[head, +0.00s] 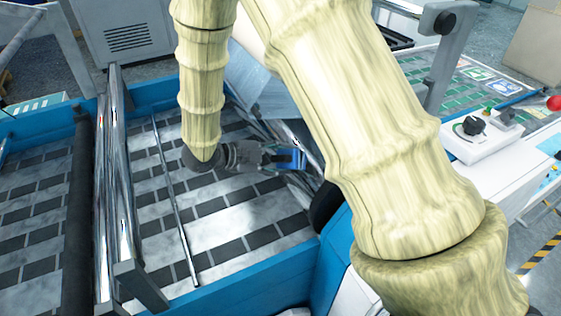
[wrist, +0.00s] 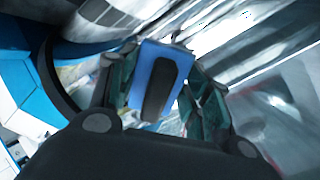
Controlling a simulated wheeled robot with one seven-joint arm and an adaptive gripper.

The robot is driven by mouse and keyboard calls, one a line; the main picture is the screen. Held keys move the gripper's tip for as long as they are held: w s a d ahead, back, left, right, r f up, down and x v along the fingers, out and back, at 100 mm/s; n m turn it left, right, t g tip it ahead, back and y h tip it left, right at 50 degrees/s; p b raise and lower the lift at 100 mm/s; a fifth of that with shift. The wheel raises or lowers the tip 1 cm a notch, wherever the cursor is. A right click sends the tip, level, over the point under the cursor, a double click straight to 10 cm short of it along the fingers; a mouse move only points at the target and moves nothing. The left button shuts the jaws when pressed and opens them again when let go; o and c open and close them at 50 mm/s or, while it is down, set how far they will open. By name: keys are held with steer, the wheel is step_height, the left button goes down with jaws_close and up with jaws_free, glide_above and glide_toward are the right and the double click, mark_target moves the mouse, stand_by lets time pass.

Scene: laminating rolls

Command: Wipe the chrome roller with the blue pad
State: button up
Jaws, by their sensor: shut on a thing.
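My gripper (head: 268,159) is shut on the blue pad (head: 291,159), low over the machine bed and partly behind my arm. In the wrist view the pad (wrist: 143,64), blue with a black grip (wrist: 160,90), sits between the fingers of my gripper (wrist: 155,83). A shiny, mirror-like curved surface (wrist: 225,40) lies just beyond the pad there; it looks like the chrome roller. In the head view a reflective strip beside the pad is mostly hidden by my arm. I cannot tell whether the pad touches it.
Upright-looking chrome bars (head: 118,190) and a dark roller (head: 80,200) cross the machine at left. A thin rod (head: 172,200) spans the patterned bed. Blue side rails (head: 230,280) edge the bed. A control box with a black knob (head: 474,126) stands at right.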

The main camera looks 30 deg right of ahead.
steer(key=shift+w, duration=0.65)
steer(key=shift+p+v, duration=1.05)
steer(key=shift+v, duration=1.9)
steer(key=p+v, duration=0.1)
steer(key=v, duration=0.2)
steer(key=shift+d+f, duration=0.1)
steer(key=shift+d, duration=0.05)
steer(key=shift+b+x, duration=0.9)
steer(key=shift+x, duration=2.45)
